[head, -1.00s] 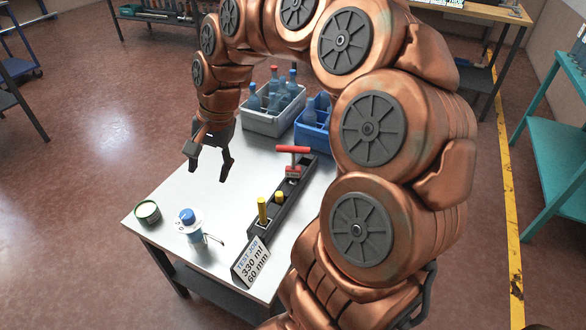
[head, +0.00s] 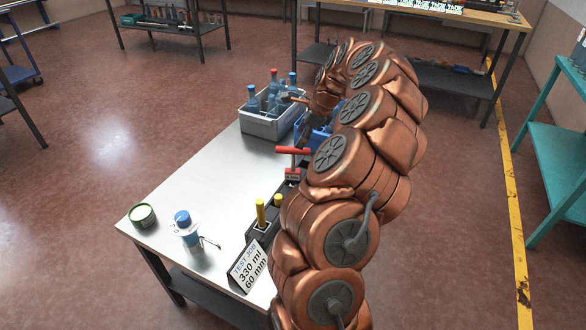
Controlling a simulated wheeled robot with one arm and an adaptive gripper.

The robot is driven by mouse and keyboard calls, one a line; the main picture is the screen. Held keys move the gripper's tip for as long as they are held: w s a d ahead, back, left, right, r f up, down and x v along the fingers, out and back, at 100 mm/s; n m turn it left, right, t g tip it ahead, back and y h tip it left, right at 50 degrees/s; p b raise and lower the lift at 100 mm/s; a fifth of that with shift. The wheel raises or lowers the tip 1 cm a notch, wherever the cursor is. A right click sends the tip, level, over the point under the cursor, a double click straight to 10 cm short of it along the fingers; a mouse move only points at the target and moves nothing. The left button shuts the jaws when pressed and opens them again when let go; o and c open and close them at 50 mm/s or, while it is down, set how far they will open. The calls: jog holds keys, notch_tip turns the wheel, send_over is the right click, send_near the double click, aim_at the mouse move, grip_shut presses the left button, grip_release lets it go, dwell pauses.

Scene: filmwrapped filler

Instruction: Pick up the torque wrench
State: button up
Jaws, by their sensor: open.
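A red T-handled tool (head: 293,160) stands upright in the long black rack (head: 262,228) on the metal worktable; I take it to be the torque wrench. Its crossbar is at the top and a small label plate shows lower on its front. Its lower end is hidden in the rack. My gripper (head: 298,124) is behind the tool in this view, over the bottle crates. It is open, holds nothing visible and is apart from the tool. My arm covers part of the gripper and the rack's right side.
A grey crate (head: 268,128) of blue bottles and a blue crate (head: 309,137) stand at the back. Yellow-topped pieces (head: 260,212) sit in the rack. A sign (head: 249,266), blue-capped bottle (head: 186,231) and tin (head: 142,216) are in front. The table's left middle is clear.

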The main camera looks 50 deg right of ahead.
aim_at(293, 148)
jog(key=x, duration=0.2)
jog(key=p+x, duration=0.1)
jog(key=x, duration=0.3)
jog(key=shift+w+a+f, duration=0.2)
jog(key=shift+a+f, duration=0.1)
jog(key=shift+a, duration=0.15)
jog(key=shift+w+f, duration=0.2)
jog(key=shift+f, duration=0.2)
grip_shut()
